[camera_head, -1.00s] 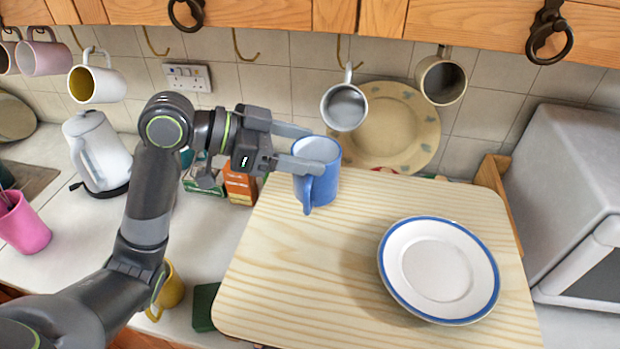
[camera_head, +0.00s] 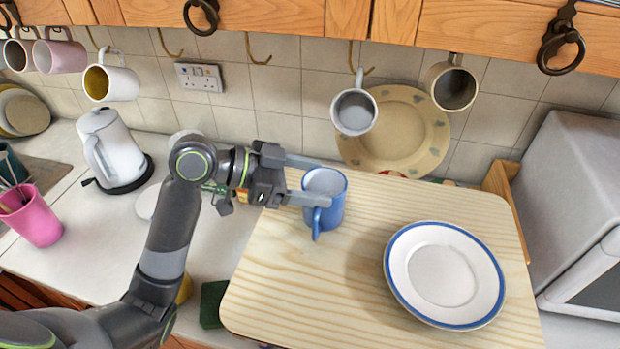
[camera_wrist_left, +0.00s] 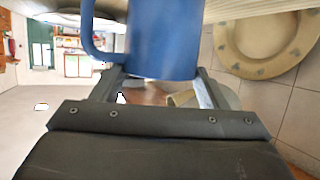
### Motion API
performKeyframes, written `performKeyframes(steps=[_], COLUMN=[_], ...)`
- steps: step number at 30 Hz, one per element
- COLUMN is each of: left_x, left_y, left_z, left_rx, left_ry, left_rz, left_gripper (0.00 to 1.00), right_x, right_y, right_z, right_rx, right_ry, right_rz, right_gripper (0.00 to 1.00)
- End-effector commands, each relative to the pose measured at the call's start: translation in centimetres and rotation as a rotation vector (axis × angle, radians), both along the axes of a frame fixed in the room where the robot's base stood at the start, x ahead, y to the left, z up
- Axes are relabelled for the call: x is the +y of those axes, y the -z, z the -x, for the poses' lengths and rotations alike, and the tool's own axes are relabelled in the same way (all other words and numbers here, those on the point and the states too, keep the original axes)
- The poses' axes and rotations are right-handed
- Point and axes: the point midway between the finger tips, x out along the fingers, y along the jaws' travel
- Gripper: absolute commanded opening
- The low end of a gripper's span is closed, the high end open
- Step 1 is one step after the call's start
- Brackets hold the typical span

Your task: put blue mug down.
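The blue mug (camera_head: 333,208) is upright over the back left part of the pale wooden board (camera_head: 300,285), its handle toward the front. My left gripper (camera_head: 322,182) comes from the left and is shut on the mug, one finger on each side. I cannot tell whether the mug's base touches the board. In the left wrist view the blue mug (camera_wrist_left: 165,40) fills the space between the two fingers, its handle at left. The right gripper is not in view.
A white plate with a blue rim (camera_head: 445,275) lies on the board, right of the mug. A grey mug (camera_head: 354,112) hangs above and behind. A kettle (camera_head: 112,150) and a pink cup (camera_head: 33,218) stand at left. A microwave (camera_head: 570,195) is at right. The board's front left is clear.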

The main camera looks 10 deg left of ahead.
Motion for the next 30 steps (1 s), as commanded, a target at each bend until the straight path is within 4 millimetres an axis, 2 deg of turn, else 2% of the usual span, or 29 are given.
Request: performKeyframes(steps=[1,4,5,16,30], left_x=[0.0,0.0,0.0,0.1,4.0], left_y=[0.0,0.0,0.0,-0.4,-1.8], left_z=[0.0,0.0,0.0,0.0,1.6], left_rx=[0.001,0.001,0.002,0.001,0.0], left_ry=[0.0,0.0,0.0,-0.001,-0.002], left_rz=[-0.002,-0.002,-0.001,-0.003,-0.007], left_gripper=[0.75,0.88,0.89,0.89,0.89], right_x=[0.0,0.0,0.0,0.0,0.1], right_y=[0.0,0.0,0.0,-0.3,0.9], right_z=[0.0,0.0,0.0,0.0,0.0], right_rx=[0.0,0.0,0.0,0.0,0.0], right_ry=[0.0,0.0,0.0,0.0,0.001], right_rz=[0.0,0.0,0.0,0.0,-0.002], right_gripper=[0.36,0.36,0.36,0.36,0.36])
